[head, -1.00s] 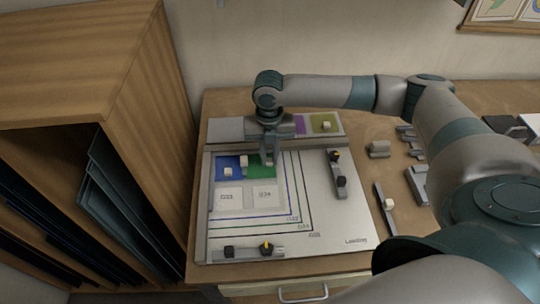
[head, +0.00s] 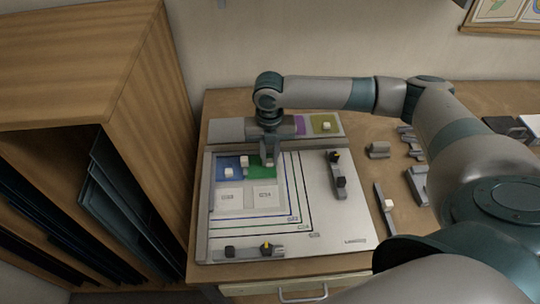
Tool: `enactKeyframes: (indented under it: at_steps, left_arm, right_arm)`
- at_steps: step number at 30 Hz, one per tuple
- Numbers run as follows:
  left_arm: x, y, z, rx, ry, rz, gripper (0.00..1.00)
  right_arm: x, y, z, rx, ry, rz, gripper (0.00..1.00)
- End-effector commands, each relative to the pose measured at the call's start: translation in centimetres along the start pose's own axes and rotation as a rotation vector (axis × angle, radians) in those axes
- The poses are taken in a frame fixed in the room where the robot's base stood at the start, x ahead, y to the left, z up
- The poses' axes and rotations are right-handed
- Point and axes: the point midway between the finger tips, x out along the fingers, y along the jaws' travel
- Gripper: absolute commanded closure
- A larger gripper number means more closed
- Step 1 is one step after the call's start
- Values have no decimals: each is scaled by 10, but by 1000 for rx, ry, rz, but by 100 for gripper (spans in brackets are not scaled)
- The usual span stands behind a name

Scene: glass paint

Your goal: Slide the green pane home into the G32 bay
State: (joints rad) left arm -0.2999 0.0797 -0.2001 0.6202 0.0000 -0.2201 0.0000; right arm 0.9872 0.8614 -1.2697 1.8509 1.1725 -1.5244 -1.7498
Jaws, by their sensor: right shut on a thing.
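The green pane (head: 257,172) lies at the upper right of the panel layout on the pale board (head: 340,220), beside the blue pane (head: 222,162). My right gripper (head: 268,158) comes down from above and is shut at the green pane, on what looks like its small knob; the fingers hide part of it. Two blank-looking cards (head: 264,199) lie just below the panes. Their labels and the G32 mark are too small to read, and whether the green pane sits fully against its edges cannot be told. My left gripper is out of view.
A pale knob (head: 244,161) stands between the blue and green panes. A grey bar with dark knobs (head: 337,172) is at the board's right, another (head: 248,252) along its front. Behind lies a strip with a purple and an olive pane (head: 325,122). A wooden rack (head: 80,90) stands left.

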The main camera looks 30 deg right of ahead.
Motion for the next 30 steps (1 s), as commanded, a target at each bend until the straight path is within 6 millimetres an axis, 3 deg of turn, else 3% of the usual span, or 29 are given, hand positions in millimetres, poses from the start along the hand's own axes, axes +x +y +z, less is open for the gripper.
enactKeyframes:
  at_steps: [17,18,20,30]
  left_arm:
    - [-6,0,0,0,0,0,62]
    - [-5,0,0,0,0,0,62]
    - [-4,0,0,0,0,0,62]
    - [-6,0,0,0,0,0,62]
  right_arm:
    - [-2,3,3,-1,-5,7,100]
    - [-2,3,3,-1,-5,7,74]
    - [-2,2,2,-1,-5,6,62]
    - [-2,1,1,0,-1,3,62]
